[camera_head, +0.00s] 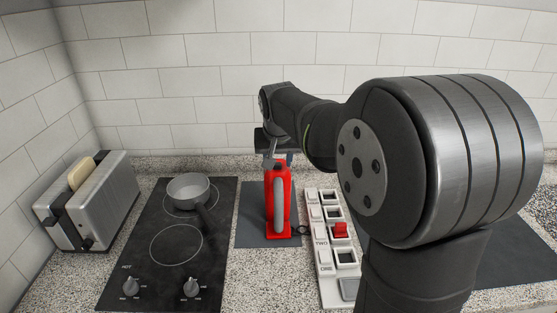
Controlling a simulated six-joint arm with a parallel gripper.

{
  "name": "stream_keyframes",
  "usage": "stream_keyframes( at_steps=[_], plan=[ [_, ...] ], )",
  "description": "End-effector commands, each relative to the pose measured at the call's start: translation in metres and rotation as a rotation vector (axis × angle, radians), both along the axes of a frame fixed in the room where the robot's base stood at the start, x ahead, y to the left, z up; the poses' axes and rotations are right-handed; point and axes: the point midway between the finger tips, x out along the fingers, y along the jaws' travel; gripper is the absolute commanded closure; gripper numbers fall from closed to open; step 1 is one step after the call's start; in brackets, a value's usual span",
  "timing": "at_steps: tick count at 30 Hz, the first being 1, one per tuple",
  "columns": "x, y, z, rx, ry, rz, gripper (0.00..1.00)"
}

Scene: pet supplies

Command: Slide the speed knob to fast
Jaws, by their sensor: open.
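I cannot make out a knob marked with speeds. A red upright appliance or bottle with a grey grip (278,205) stands on a dark mat (252,228) in the middle of the counter. My gripper (276,157) is open, pointing down at the top of this red thing; its fingertips are small and partly hidden, and I cannot tell whether they touch it. A white panel (327,278) to the right has several square slots with labels such as ONE and TWO. A red rocker-like piece (340,230) sits in one slot. My arm hides the area right of the panel.
A black cooktop (150,262) with two knobs, (131,286) and (191,288), bears a grey pan (188,190). A silver toaster (95,205) with bread stands at the left. A tiled wall closes the back. A dark mat (515,255) lies at the right.

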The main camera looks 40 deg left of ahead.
Motion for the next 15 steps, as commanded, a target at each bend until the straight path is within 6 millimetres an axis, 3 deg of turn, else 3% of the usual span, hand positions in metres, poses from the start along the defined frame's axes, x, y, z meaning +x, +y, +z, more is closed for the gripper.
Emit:
stream_keyframes(
  at_steps=[10,15],
  plan=[
    [0.0013,0.0013,-0.0045,0.001,-0.001,0.000,0.58],
    [0.0013,0.0013,-0.0044,0.000,0.000,0.000,0.90]
  ],
)
